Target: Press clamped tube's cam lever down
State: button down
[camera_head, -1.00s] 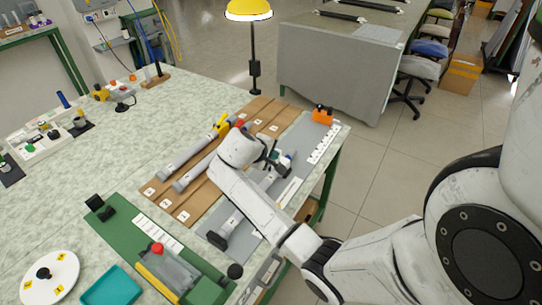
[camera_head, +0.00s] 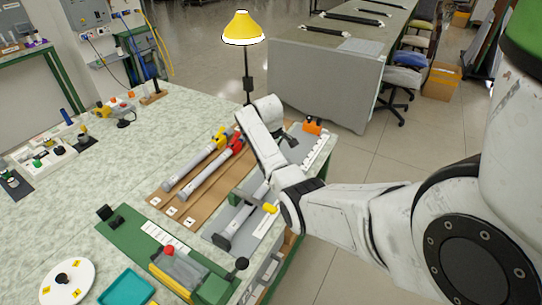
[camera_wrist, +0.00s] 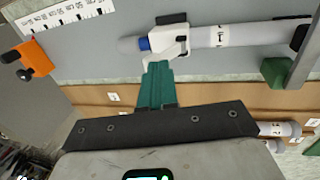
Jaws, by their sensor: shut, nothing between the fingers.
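The clamped tube (camera_wrist: 225,35), pale with a printed label and a blue ring (camera_wrist: 144,44), lies across the top of the wrist view. A white clamp body (camera_wrist: 166,42) sits around it near the blue ring, with a black piece (camera_wrist: 171,18) at its far side; I cannot tell whether that is the cam lever. My gripper (camera_wrist: 157,68) has its green fingers shut and empty, tips right beside the white clamp; contact is unclear. In the head view, part of the tube (camera_head: 258,188) shows on the grey plate (camera_head: 216,227); my arm hides the rest and the fingers.
Two loose tubes, one yellow-ended (camera_head: 196,168) and one red-ended (camera_head: 212,168), lie on a brown rack (camera_head: 158,199) left of the plate. An orange block (camera_head: 312,126) stands at the plate's far end. A green fixture (camera_head: 133,235) stands at the near left.

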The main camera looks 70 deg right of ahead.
jog(key=shift+s+d+f+y+b, duration=0.2)
jog(key=shift+d+f+y+b, duration=0.2)
jog(key=shift+d+y, duration=0.35)
jog(key=shift+s+d+f+b, duration=0.15)
jog(key=shift+d+f+b, duration=0.2)
jog(key=shift+b, duration=0.25)
jog(key=shift+r, duration=0.25)
jog(key=shift+p, duration=0.3)
jog(key=shift+w+a+f+p, duration=0.2)
jog(key=shift+a+f+p, duration=0.15)
jog(key=shift+a+p, duration=0.25)
jog(key=shift+r, duration=0.1)
jog(key=r+p, duration=0.2)
jog(key=a+r+p, duration=0.1)
jog(key=shift+w+a+r+p, duration=0.1)
jog(key=shift+w+r+p, duration=0.15)
jog(key=shift+r+p, duration=0.15)
jog(key=shift+s+r, duration=0.1)
jog(key=shift+r, duration=0.2)
jog(key=d+r+b, duration=0.2)
jog(key=d+r, duration=0.1)
jog(key=r, duration=0.5)
jog(key=shift+s+d+r, duration=0.2)
jog(key=shift+s+d, duration=0.05)
jog(key=shift+s, duration=0.15)
